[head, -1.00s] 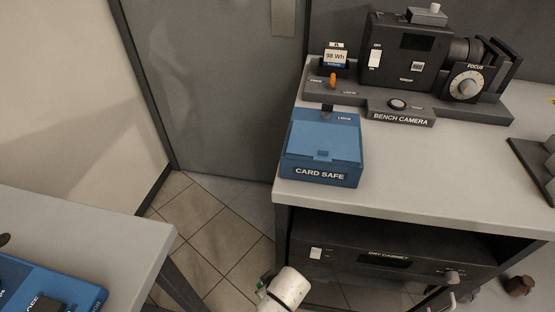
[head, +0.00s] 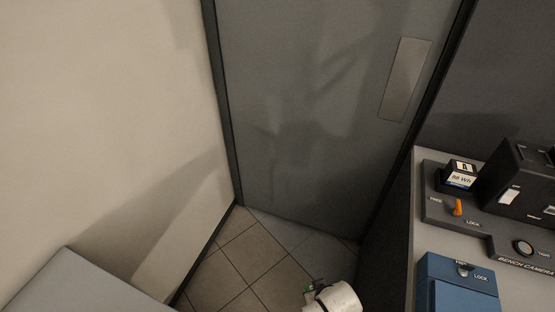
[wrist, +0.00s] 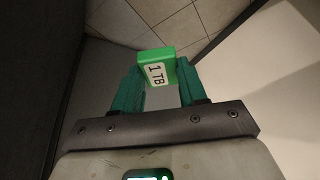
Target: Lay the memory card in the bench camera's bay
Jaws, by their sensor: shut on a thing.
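In the wrist view my gripper (wrist: 157,92) is shut on a green memory card (wrist: 157,55) marked "1 TB", held between its two teal fingers. In the head view only the white end of my arm shows at the bottom, with a bit of green beside it; the jaws are not clear there. The bench camera (head: 519,185) is a dark body at the right edge, cut off by the frame. Its base carries a battery marked 98 Wh (head: 461,176), an orange lever (head: 458,207) and a round dial. I cannot make out its bay.
The blue card safe (head: 458,268) stands at the front of the grey bench, partly cut off at the bottom. A grey door (head: 310,100) is ahead, and a pale wall (head: 100,120) is on the left. A grey table (head: 75,285) corner shows lower left. Tiled floor (head: 250,255) lies between.

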